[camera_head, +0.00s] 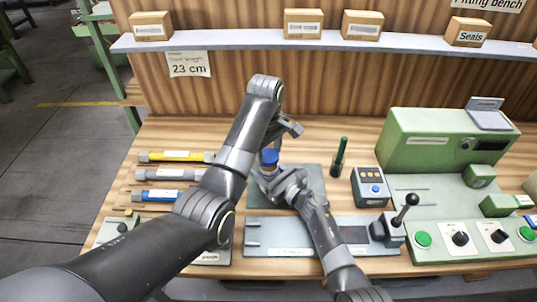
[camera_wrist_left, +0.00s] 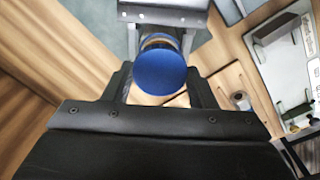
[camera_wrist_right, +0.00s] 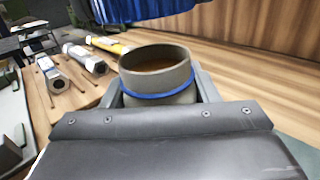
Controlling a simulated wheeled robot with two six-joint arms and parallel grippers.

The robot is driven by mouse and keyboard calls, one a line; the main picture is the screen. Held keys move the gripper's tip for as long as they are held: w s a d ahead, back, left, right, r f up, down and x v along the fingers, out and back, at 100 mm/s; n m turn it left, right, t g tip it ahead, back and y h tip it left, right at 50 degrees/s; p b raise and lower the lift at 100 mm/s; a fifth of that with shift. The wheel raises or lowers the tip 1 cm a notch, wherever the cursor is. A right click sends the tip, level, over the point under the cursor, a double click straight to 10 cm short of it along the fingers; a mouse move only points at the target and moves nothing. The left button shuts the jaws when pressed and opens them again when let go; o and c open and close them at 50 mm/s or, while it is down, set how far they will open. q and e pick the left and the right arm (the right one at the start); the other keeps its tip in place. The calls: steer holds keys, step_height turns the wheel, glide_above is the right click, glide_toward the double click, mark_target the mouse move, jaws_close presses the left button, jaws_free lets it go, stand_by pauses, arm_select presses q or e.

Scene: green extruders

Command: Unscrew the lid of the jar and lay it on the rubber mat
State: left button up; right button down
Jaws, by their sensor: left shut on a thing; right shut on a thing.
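The lid (camera_head: 269,156) is a round blue cap; its top shows between the fingers in the left wrist view (camera_wrist_left: 160,72). My left gripper (camera_head: 276,147) is shut on it. In the right wrist view the lid (camera_wrist_right: 140,9) is above the jar and apart from it. The jar (camera_wrist_right: 158,75) is grey with a blue band and an open mouth, upright between the fingers of my right gripper (camera_head: 274,181), which is shut on it. In the head view the jar is mostly hidden by the grippers. A green-grey mat (camera_head: 314,178) lies on the bench behind the right gripper.
A dark green bottle (camera_head: 339,158) and a blue-grey button box (camera_head: 370,187) stand to the right. A long pale plate with a joystick (camera_head: 405,210) lies in front. Yellow, grey and blue tubes (camera_head: 160,195) lie at left. A shelf with boxes (camera_head: 303,24) is at the back.

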arm_select(q)
steer(key=shift+r, duration=1.2)
arm_select(e)
steer(key=shift+f, duration=0.15)
steer(key=shift+c, duration=2.2)
jaws_free()
arm_select(q)
steer(key=shift+f+b, duration=0.45)
steer(key=shift+f, duration=0.05)
arm_select(e)
steer(key=v, duration=1.1)
steer(key=shift+s+d, duration=0.15)
steer(key=shift+d, duration=0.05)
arm_select(q)
steer(key=shift+s, duration=0.15)
arm_select(e)
steer(key=shift+s+d, duration=0.2)
steer(key=shift+s, duration=0.15)
